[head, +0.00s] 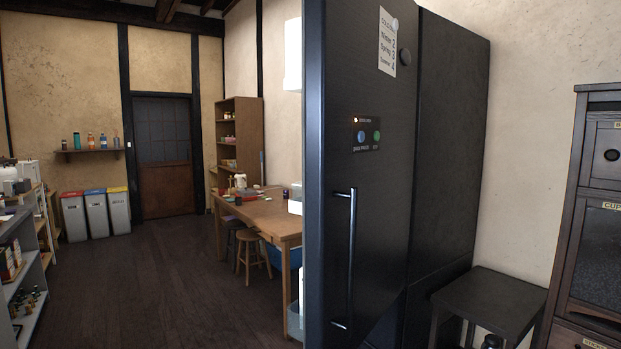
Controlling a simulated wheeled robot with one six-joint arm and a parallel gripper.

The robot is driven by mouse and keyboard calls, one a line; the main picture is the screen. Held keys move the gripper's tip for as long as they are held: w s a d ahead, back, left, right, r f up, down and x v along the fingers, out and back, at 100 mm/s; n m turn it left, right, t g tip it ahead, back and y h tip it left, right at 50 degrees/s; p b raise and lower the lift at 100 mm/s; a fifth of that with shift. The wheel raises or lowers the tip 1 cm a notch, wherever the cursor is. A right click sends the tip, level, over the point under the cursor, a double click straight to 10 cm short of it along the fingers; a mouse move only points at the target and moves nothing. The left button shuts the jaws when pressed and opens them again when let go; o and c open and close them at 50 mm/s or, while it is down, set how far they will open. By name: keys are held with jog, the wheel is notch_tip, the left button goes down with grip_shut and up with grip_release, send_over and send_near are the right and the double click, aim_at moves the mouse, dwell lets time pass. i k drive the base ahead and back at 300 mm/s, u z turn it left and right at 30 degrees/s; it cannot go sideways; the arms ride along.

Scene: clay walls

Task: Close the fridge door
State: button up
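The fridge door (378,180) is dark and stands open at the middle right. Its outer face shows, with a long upright metal handle (351,258) near its left edge. White inner shelves (293,55) stick out to the left behind that edge. The dark fridge body (448,150) shows its side to the right of the door. The inside of the fridge is hidden behind the door. My gripper is not seen.
A low dark stool (490,297) stands right of the fridge, beside a dark cabinet (600,200). A small dark rounded thing at the bottom edge is unclear. A wooden table (270,220) with stools stands behind the door. Open floor (150,285) lies to the left.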

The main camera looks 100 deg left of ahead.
aim_at(352, 64)
jog(key=u, duration=3.05)
jog(key=i, duration=0.2)
